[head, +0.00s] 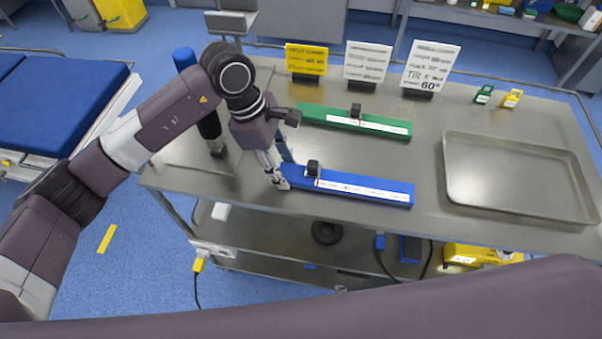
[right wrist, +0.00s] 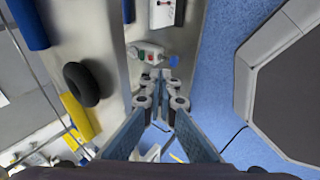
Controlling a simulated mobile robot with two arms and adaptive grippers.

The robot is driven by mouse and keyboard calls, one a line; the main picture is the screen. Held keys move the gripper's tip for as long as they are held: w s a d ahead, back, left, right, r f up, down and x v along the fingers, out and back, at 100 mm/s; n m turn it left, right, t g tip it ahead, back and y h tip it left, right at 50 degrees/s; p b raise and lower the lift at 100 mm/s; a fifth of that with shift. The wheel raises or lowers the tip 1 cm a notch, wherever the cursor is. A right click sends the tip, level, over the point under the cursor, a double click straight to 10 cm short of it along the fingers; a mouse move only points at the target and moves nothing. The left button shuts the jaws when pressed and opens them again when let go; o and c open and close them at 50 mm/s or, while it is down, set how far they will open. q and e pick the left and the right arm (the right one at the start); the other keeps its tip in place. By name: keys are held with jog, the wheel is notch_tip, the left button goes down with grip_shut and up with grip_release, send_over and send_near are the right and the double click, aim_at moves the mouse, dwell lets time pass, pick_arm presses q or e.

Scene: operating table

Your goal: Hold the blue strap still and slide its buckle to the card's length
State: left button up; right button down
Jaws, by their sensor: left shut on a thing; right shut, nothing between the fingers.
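The blue strap (head: 365,189) lies along a blue bar near the table's front edge, with a white printed scale on it. Its dark buckle (head: 313,168) sits near the strap's left end, by a red mark. My left gripper (head: 281,181) is shut on the strap's left end, just left of the buckle. A yellow card (head: 306,58) and two white cards (head: 367,62) stand in holders at the table's back; most print is too small to read. My right gripper (right wrist: 160,76) is shut and empty in the right wrist view, away from the strap, and out of the head view.
A green strap (head: 385,126) with a dark buckle (head: 355,110) lies behind the blue one. An empty metal tray (head: 449,180) is at the right. Small green (head: 483,95) and yellow (head: 511,98) tags stand behind it. A lower shelf (head: 280,243) holds a black ring (head: 327,232).

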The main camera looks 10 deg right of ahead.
jog(key=w+a+r+n+t+y, duration=0.1)
jog(key=w+a+r+n+t, duration=0.15)
jog(key=r, duration=0.45)
jog(key=w+a+r+n+t, duration=0.1)
jog(key=w+a+r, duration=0.25)
jog(key=r, duration=0.25)
jog(key=t, duration=0.7)
send_near(302, 183)
jog(key=r, duration=0.2)
jog(key=w, duration=1)
jog(key=shift+w+a+r, duration=0.1)
jog(key=shift+a+r, duration=0.05)
jog(key=shift+a, duration=0.1)
